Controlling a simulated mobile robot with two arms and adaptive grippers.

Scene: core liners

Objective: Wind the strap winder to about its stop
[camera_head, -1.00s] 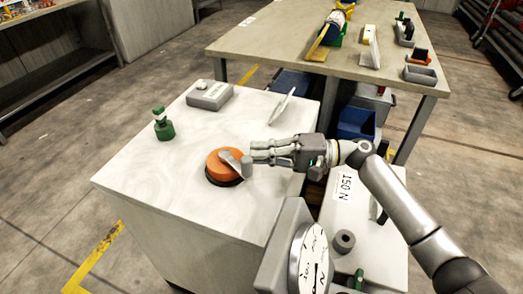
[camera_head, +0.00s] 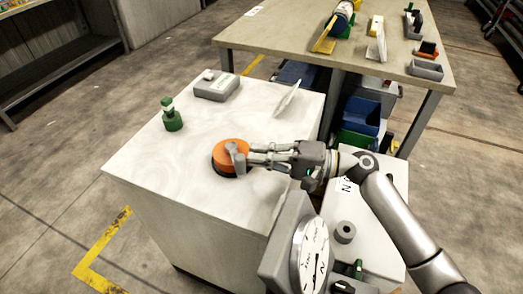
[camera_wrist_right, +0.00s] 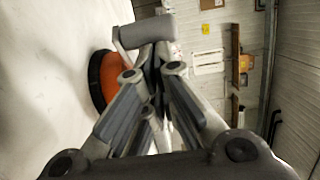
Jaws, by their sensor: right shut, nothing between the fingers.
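The strap winder is an orange drum (camera_head: 230,153) on a dark base, lying on the white top of a cabinet. Its grey crank (camera_head: 238,160) reaches over the drum's right side. The wrist view also shows the orange drum (camera_wrist_right: 107,80) at left and the grey crank handle (camera_wrist_right: 148,31) across the fingertips. My right gripper (camera_head: 250,158) is shut and empty, its fingertips right at the crank handle from the right. It also shows in the wrist view (camera_wrist_right: 152,60). I cannot tell whether the fingers press on the handle. My left gripper is not in view.
On the cabinet top (camera_head: 150,165) stand a green knobbed piece (camera_head: 171,115), a grey box (camera_head: 216,87) and a tilted white plate (camera_head: 287,98). A dial gauge (camera_head: 312,255) stands at the front right. A workbench (camera_head: 290,35) with tools is behind. The top's front left is clear.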

